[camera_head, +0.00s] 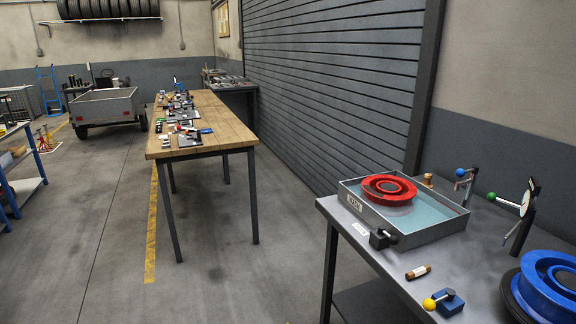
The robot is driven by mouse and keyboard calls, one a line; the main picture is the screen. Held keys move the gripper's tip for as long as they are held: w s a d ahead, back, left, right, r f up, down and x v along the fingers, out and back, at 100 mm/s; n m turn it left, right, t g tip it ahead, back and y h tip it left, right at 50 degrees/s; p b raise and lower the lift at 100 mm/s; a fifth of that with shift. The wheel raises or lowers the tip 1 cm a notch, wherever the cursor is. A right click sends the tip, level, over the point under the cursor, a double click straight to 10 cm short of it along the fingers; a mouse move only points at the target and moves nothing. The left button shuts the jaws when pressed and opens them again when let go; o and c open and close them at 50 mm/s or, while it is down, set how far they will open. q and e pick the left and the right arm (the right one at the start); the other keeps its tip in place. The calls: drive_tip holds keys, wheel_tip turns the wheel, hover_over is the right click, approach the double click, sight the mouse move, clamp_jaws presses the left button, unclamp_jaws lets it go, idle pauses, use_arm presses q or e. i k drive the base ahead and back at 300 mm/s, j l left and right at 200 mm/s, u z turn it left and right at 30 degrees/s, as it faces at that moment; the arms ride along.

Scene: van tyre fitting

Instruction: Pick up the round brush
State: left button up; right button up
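I cannot clearly make out a round brush. A small tan, knob-like piece (428,179) shows behind the tray's far rim. Either is too small to identify for sure. Many small tools lie on the long wooden table (222,125), too small to tell apart. Neither of my grippers is in view.
A grey tray (425,228) with blue liquid holds a red ring (388,188). Near it are a blue wheel-like part (550,285), a yellow-knobbed blue block (446,302), and a dial gauge stand (522,215). A trailer (105,106) stands behind.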

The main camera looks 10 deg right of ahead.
sight(427, 178)
drive_tip(key=i+u, duration=0.5)
drive_tip(key=i, duration=1.05)
drive_tip(key=i+z, duration=0.25)
drive_tip(key=i, duration=0.55)
drive_tip(key=i+j+z, duration=0.25)
drive_tip(key=i, duration=0.55)
drive_tip(key=i+l+z, duration=0.15)
drive_tip(key=i+z, duration=0.95)
drive_tip(key=z, duration=0.2)
drive_tip(key=i+z, duration=0.3)
drive_tip(key=z, duration=0.15)
drive_tip(key=i+j+z, duration=0.15)
drive_tip(key=z, duration=0.35)
drive_tip(key=i+j+z, duration=0.3)
drive_tip(key=z, duration=0.15)
drive_tip(key=i, duration=0.05)
